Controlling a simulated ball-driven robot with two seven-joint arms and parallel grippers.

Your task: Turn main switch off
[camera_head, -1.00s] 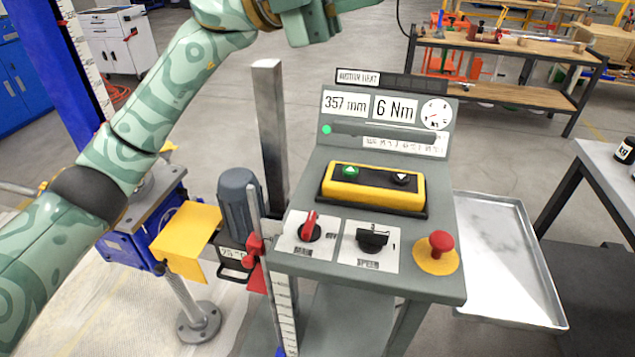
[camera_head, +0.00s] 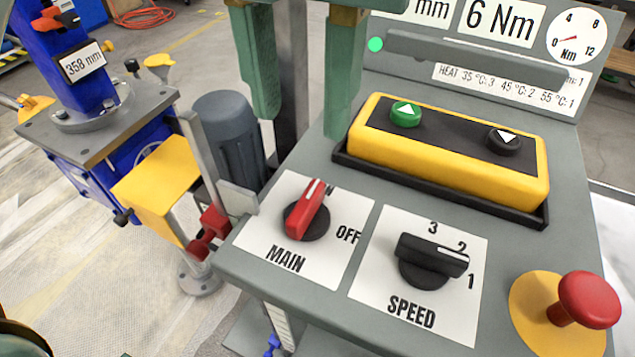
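The red main switch (camera_head: 307,212) sits on a white plate marked MAIN on the sloping grey control panel. Its handle points up toward a partly hidden label of which an N shows; OFF is printed to its right.
Right of the main switch are a black speed knob (camera_head: 430,260) and a red mushroom button (camera_head: 588,300). A yellow box with two buttons (camera_head: 450,150) stands behind them. A grey motor (camera_head: 228,140) and a blue jack with a yellow plate (camera_head: 155,190) are at left.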

